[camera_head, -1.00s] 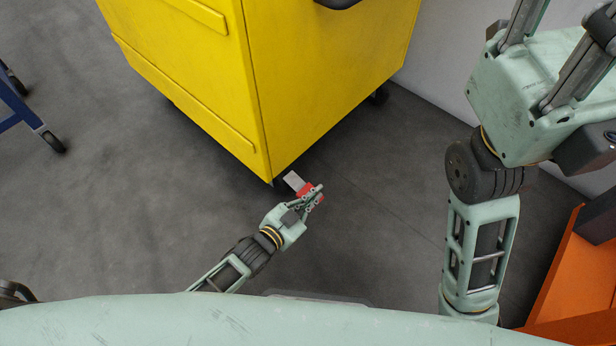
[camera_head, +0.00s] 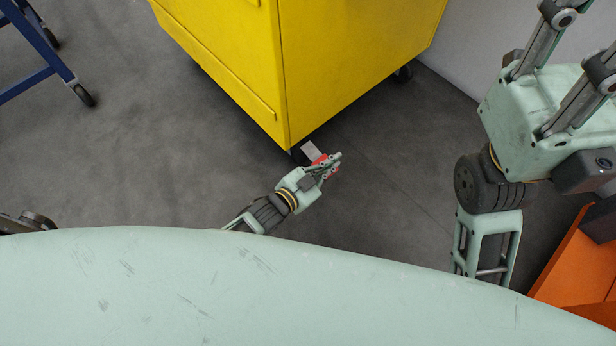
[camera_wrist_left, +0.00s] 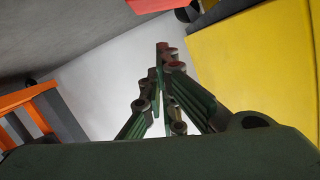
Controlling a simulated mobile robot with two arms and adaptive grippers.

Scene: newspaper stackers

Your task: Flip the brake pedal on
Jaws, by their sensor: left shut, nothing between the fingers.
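The brake pedal (camera_head: 311,150) is a small red and pale grey part at the bottom corner of the yellow cart (camera_head: 365,65), low by the floor. My left gripper (camera_head: 338,160) is shut and empty, beside the pedal's red part and partly covering it in the head view. In the left wrist view, the left fingers (camera_wrist_left: 163,48) are together, and a red part (camera_wrist_left: 155,4) shows at the top edge beyond them. Whether the fingers touch the pedal I cannot tell. My right gripper (camera_head: 560,75) is raised at the right, its fingertips cut off by the frame.
The cart's black caster (camera_head: 403,74) stands near the pale wall (camera_head: 480,45). A blue frame on wheels (camera_head: 45,70) is at the upper left. An orange structure (camera_head: 575,265) is at the lower right. Grey floor (camera_head: 400,190) is clear around the left gripper.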

